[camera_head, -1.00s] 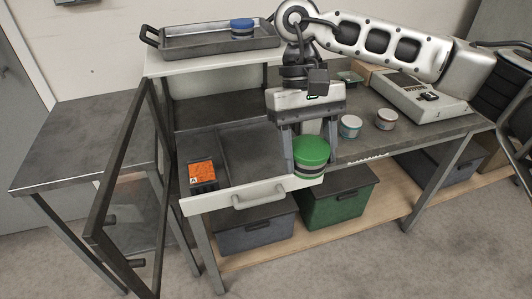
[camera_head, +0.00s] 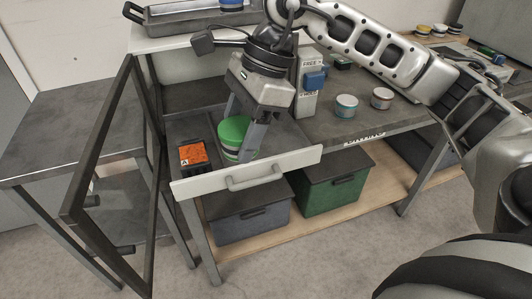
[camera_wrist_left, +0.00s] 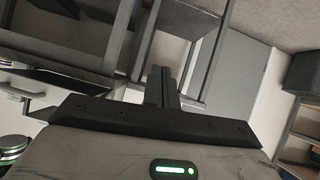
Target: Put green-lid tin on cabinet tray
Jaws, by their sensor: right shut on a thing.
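The green-lid tin (camera_head: 233,131) is tilted in the jaws of my right gripper (camera_head: 243,135), over the open cabinet drawer (camera_head: 284,142). I cannot tell whether it touches the drawer floor. The gripper hangs tilted and hides part of the tin's side. The cabinet tray (camera_head: 180,20), dark with raised handles, sits on the cabinet top and is partly cut off by the upper picture edge. A blue-lid tin (camera_head: 231,4) stands on it. My left gripper (camera_wrist_left: 161,86) shows in the left wrist view, its fingers together and empty.
An orange-topped box (camera_head: 193,155) lies in the drawer's left part. An open dark-framed door (camera_head: 100,145) stands left of the cabinet. Two pale tins (camera_head: 345,107) and (camera_head: 381,98) stand on the bench at right. A post with a blue part (camera_head: 314,80) stands behind the gripper.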

